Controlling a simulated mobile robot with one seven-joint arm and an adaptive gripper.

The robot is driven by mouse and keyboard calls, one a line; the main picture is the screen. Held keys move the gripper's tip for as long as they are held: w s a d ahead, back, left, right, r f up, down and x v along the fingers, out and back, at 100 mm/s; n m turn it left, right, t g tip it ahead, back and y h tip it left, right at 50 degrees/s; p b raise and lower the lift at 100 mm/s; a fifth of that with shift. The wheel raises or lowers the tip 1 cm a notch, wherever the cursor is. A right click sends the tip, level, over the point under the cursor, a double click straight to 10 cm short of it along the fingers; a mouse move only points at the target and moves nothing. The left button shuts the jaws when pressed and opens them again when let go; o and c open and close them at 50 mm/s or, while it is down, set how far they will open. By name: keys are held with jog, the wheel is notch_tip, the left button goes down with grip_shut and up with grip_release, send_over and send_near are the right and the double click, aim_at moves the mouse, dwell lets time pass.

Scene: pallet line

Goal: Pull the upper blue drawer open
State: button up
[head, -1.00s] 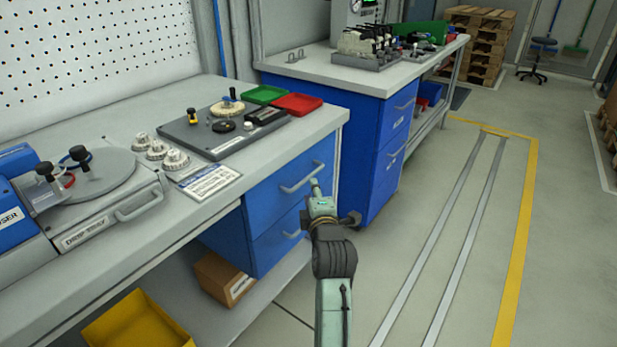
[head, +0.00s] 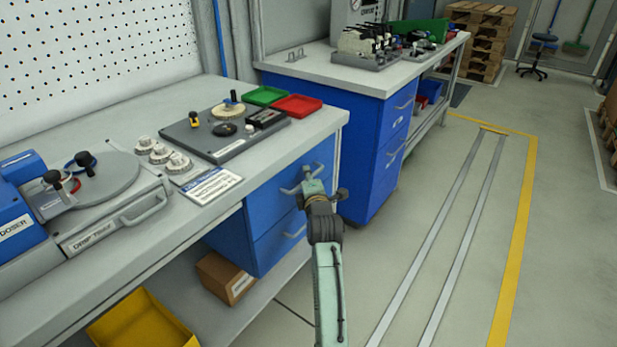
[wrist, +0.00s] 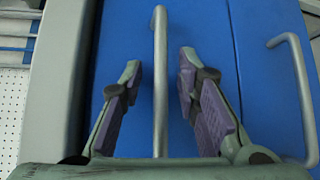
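The upper blue drawer (head: 268,203) is under the near bench and looks shut. Its silver bar handle (head: 291,191) is partly hidden by my gripper (head: 308,184) in the head view. In the wrist view the handle (wrist: 160,90) runs between the two purple-padded fingers of my gripper (wrist: 158,85), with a gap on each side. The fingers are open and do not touch the bar. The lower blue drawer (head: 270,245) also looks shut; its handle (wrist: 300,95) shows at the right of the wrist view.
The grey benchtop (head: 262,160) overhangs the drawers and carries a dark tool plate, green and red trays (head: 297,105). A second blue cabinet (head: 372,150) stands behind. A cardboard box (head: 222,278) and yellow bin (head: 145,322) sit below.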

grip_shut()
dwell(0.4)
dwell(0.5)
